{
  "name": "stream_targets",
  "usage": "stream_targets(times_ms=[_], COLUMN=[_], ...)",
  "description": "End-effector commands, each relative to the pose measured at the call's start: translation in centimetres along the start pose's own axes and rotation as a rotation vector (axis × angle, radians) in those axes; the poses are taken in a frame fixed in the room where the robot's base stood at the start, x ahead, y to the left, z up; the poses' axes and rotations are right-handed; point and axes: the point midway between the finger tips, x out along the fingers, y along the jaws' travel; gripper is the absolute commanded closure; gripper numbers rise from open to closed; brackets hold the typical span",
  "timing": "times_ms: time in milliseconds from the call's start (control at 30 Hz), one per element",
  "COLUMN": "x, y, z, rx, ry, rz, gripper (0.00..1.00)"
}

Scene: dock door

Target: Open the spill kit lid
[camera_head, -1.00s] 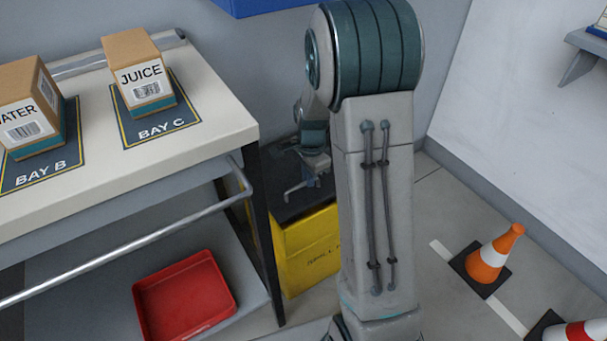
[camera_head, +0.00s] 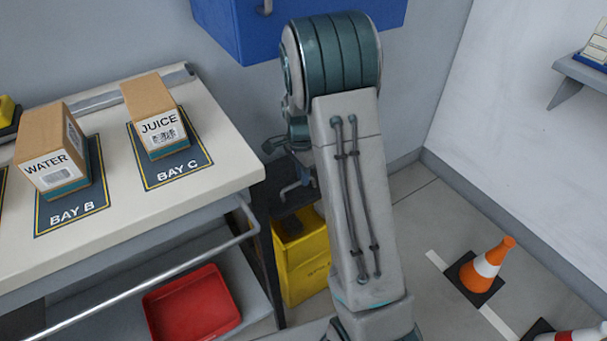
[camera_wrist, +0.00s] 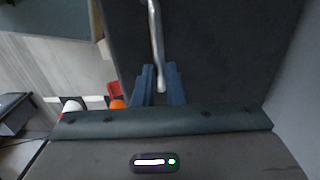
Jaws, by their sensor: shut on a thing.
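The spill kit is a yellow box (camera_head: 305,268) on the floor between the bench and my arm, its right side partly hidden by my arm. Its dark lid (camera_wrist: 225,55) fills much of the wrist view. My gripper (camera_wrist: 158,84) has its blue fingers shut on the lid's pale metal handle (camera_wrist: 154,35). In the head view my gripper (camera_head: 303,182) is small and partly hidden, above the box at the handle. The lid looks tilted up, but my arm hides its hinge side and I cannot tell how far.
The bench (camera_head: 225,150) stands close left of the kit, with a water carton (camera_head: 50,165), a juice carton (camera_head: 160,130) and a front rail. A red tray (camera_head: 190,305) lies below. A blue cabinet (camera_head: 225,25) hangs above. An orange cone (camera_head: 488,265) stands right; floor between is clear.

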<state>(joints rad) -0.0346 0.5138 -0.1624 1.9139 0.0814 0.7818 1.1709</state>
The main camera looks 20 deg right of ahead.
Motion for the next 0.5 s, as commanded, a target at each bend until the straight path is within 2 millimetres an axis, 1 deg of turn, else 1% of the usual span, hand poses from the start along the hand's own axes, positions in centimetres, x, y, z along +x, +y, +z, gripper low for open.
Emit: stream_targets(times_ms=[33,67,100,133,367,500], x=[-0.06,-0.05,-0.04,-0.03,-0.01,-0.72], y=[-0.52,-0.52,-0.48,-0.45,-0.2,-0.17], z=[0.14,0.14,0.15,0.15,-0.14,-0.13], rx=[-0.003,-0.003,-0.003,-0.003,0.002,0.002], ry=[0.002,0.002,0.002,0.001,0.001,0.001], rz=[-0.015,-0.015,-0.014,-0.013,-0.008,-0.009], gripper=[1.0,0.81,0.7,0.67,0.67,0.67])
